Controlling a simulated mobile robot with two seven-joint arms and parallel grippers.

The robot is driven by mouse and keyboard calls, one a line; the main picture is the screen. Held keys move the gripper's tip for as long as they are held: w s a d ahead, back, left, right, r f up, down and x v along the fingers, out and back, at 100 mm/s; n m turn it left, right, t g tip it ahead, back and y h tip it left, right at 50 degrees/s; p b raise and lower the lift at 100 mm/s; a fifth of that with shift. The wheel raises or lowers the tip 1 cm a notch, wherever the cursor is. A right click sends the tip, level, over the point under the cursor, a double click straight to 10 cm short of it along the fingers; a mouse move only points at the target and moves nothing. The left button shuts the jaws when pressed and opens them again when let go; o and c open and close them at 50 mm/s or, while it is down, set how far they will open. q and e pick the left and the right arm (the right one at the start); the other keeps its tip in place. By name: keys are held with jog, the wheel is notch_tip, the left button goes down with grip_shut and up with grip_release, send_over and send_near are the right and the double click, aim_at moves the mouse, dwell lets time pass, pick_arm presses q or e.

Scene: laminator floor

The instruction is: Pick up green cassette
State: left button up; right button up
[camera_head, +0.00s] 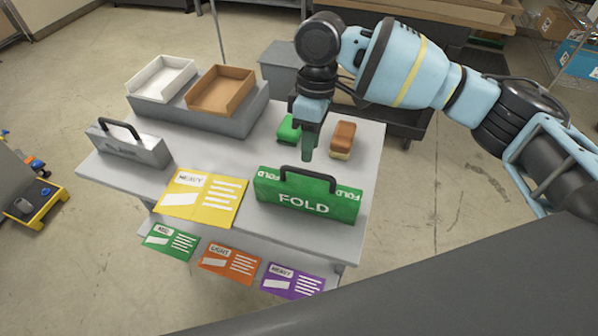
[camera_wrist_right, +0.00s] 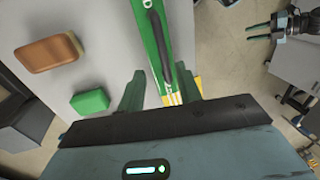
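The green cassette (camera_head: 300,205), marked FOLD and with a black handle on top, stands upright at the front right of the grey table. It also shows in the right wrist view (camera_wrist_right: 151,35), seen from above. My right gripper (camera_head: 308,145) points down above and behind the cassette. In the wrist view its two fingers (camera_wrist_right: 160,92) are apart with nothing held between them, and the cassette's end lies beyond them.
A green block (camera_head: 288,131) and a brown block (camera_head: 342,138) lie behind the cassette. A yellow card (camera_head: 202,198) lies left of it, and a grey cassette (camera_head: 130,147) stands farther left. White (camera_head: 160,78) and brown (camera_head: 222,92) trays stand at the back.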

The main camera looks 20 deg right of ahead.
aim_at(308, 172)
jog(key=shift+s+a+f, duration=0.1)
jog(key=shift+s+f, duration=0.05)
jog(key=shift+f, duration=0.45)
jog(key=shift+s+f, duration=0.1)
jog(key=shift+f, duration=0.5)
jog(key=f, duration=0.1)
jog(key=s+f, duration=0.1)
jog(key=f, duration=0.1)
jog(key=shift+s+a+f, duration=0.15)
jog(key=shift+a+f, duration=0.05)
jog(key=shift+f, duration=0.1)
jog(key=shift+s+a+f, duration=0.1)
jog(key=shift+f, duration=0.55)
jog(key=shift+c, duration=0.3)
grip_shut()
jog(key=shift+r, duration=0.1)
